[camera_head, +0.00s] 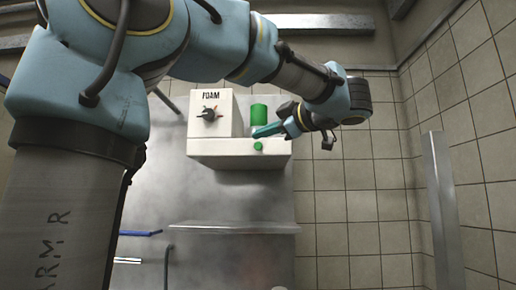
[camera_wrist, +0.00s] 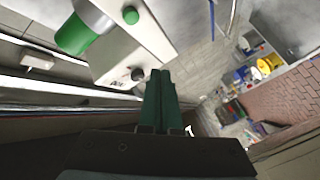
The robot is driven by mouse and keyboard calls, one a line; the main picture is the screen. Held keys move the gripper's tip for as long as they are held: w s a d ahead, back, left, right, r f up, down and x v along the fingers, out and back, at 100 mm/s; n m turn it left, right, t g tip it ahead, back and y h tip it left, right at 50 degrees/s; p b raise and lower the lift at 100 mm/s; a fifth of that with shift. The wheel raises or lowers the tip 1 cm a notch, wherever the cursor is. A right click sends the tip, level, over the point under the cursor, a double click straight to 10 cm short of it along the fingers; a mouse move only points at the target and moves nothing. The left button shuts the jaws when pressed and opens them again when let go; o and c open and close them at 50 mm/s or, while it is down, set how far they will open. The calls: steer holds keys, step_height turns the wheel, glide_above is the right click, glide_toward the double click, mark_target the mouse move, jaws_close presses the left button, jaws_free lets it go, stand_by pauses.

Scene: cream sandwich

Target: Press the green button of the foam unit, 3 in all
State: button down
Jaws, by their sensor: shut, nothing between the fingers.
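The foam unit (camera_head: 219,146) is a white box against the wall with the label FOAM and a dark knob (camera_head: 210,115). A small round green button (camera_head: 258,146) is on its lower front ledge, and a larger green cylinder (camera_head: 259,114) stands behind it. My gripper (camera_head: 256,133) is shut and empty. In the wrist view the shut green fingers (camera_wrist: 160,76) point at the unit, and the green button (camera_wrist: 130,15) is beyond and left of the tips, uncovered.
A metal shelf edge (camera_head: 235,227) lies below the unit. A metal post (camera_head: 440,205) stands at the right by the tiled wall.

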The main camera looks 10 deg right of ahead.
mark_target(258, 146)
steer(key=shift+s+a+f+g, duration=0.25)
steer(key=shift+a+f+g, duration=0.05)
steer(key=shift+g, duration=0.1)
steer(key=shift+w, duration=0.1)
steer(key=shift+w+d+p, duration=0.3)
steer(key=shift+w+p, duration=0.25)
steer(key=shift+w, duration=0.85)
steer(key=shift+w+d+p, duration=0.25)
steer(key=shift+w+p, duration=0.25)
steer(key=shift+w, duration=0.95)
steer(key=shift+w+d+p, duration=0.3)
steer(key=shift+w+p, duration=0.25)
steer(key=shift+w, duration=0.85)
steer(key=shift+w, duration=0.4)
